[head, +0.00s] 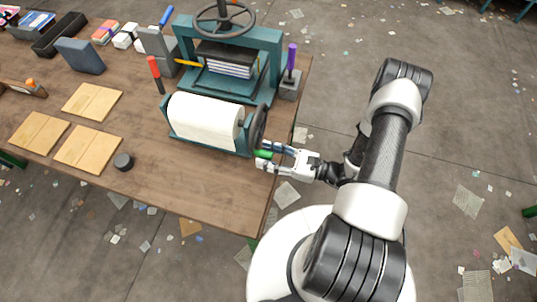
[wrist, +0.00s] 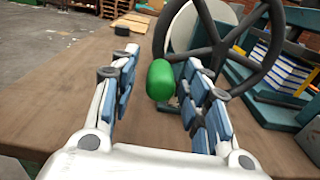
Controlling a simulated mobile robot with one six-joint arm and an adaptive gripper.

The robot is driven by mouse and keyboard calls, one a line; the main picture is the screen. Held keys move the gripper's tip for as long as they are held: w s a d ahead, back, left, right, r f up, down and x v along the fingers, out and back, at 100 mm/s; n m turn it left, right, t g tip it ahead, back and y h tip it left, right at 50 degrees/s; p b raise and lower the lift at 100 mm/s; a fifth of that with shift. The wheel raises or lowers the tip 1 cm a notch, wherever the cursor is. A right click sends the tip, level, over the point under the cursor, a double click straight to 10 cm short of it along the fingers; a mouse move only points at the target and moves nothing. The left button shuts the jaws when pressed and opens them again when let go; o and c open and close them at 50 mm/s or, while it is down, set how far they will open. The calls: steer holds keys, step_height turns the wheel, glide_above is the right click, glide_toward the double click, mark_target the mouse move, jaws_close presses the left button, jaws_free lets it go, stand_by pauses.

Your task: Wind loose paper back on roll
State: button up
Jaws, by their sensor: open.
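The white paper roll (head: 205,120) lies in a teal holder (head: 210,143) near the table's right edge. A dark handwheel (head: 259,127) stands at the roll's right end. The wheel also shows in the wrist view (wrist: 217,45), with the roll's pale end partly behind it. A green handle (head: 264,154) sticks out from the wheel towards my gripper. In the wrist view the green handle (wrist: 160,80) is between my fingers, beyond or near their tips. My gripper (head: 266,156) is open, with a finger on either side of the handle. I cannot tell whether either finger touches it.
A teal press (head: 228,60) stands behind the roll. A red-handled tool (head: 156,73) and a purple-handled tool (head: 291,62) stand nearby. Wooden boards (head: 88,149) and a small black cylinder (head: 124,161) lie left. The table's front right is clear.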

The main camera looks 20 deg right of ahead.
jaws_close()
stand_by(0.5)
